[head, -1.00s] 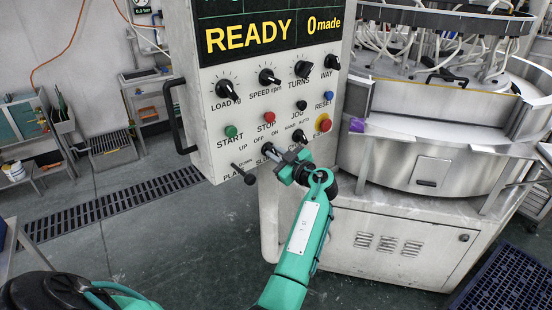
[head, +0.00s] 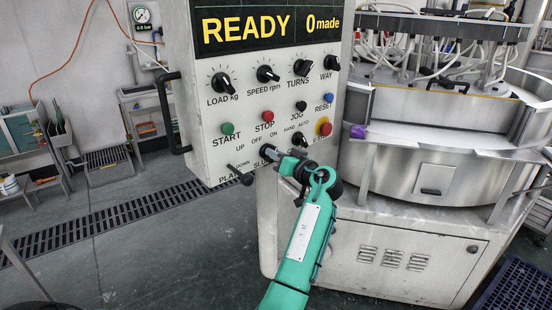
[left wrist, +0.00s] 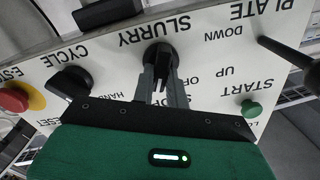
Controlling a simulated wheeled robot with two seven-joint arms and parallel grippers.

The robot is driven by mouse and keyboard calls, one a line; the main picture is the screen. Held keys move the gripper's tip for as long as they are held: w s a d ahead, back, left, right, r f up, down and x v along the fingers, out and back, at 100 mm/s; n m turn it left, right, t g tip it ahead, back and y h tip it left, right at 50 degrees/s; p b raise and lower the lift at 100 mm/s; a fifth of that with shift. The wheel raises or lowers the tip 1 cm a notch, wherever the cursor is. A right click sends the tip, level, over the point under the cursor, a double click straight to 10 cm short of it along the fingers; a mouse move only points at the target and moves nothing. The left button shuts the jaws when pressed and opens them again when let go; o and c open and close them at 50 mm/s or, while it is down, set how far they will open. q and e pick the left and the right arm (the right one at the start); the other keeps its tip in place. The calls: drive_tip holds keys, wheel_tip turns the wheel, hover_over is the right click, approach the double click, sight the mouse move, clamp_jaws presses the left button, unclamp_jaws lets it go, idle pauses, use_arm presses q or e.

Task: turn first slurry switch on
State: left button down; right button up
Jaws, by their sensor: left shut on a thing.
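The slurry switch (left wrist: 160,55) is a black rotary knob on the white control panel (head: 205,165), under the SLURRY label in the upside-down left wrist view. My left gripper (left wrist: 162,84) is shut on it, with one grey finger on each side of the knob. In the head view my left gripper (head: 270,155) reaches the panel's lower edge and hides the knob. OFF and ON are printed above the switch in the head view. I cannot tell for sure which one the knob points at. My right gripper is not in view.
The CYCLE knob (left wrist: 70,82) and the red emergency button (left wrist: 14,98) sit close to the left gripper. The PLATE lever (head: 240,175) sticks out on its other side. The display (head: 260,24) reads READY, 0 made. A large round machine (head: 440,165) stands at right.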

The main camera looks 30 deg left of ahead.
use_arm(q)
drive_tip(key=shift+m, duration=0.5)
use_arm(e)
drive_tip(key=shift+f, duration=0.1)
use_arm(q)
drive_tip(key=shift+r, duration=0.1)
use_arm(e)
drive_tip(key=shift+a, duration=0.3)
use_arm(q)
drive_tip(key=c, duration=1.4)
unclamp_jaws()
